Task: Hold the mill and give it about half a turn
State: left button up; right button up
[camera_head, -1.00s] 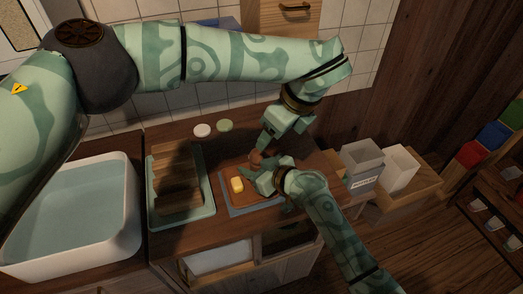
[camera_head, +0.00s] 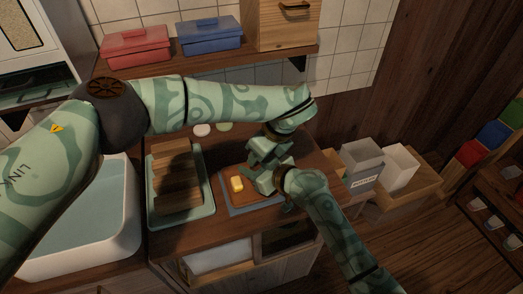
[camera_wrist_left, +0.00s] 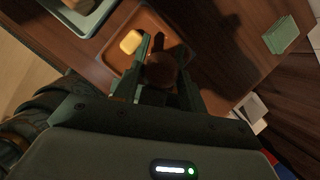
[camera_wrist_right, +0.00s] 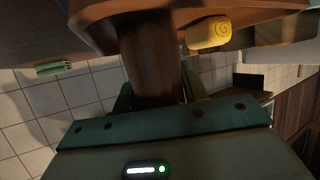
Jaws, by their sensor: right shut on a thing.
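The mill is a brown wooden post with a round knob on top. Its knob (camera_wrist_left: 160,70) shows from above in the left wrist view, and its shaft (camera_wrist_right: 150,62) in the right wrist view. In the head view the grippers hide most of it. My right gripper (camera_head: 266,181) is shut on the mill's shaft from the side. My left gripper (camera_head: 260,155) comes from above, one finger on each side of the knob. It looks open, with its fingers close to the knob; contact is unclear.
A yellow block (camera_head: 236,184) stands beside the mill on a brown tray (camera_wrist_left: 112,58). A tray of wooden slats (camera_head: 210,212) and a white basin (camera_head: 128,215) lie to the left. Grey and white bins (camera_head: 362,165) stand right. A shelf (camera_head: 215,62) holds red and blue boxes.

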pick_arm(q)
jog(key=shift+c, duration=1)
jog(key=shift+m+t, duration=0.3)
jog(key=shift+m, duration=0.5)
jog(key=o, duration=1)
jog(key=shift+h, duration=0.3)
jog(key=v, duration=1.2)
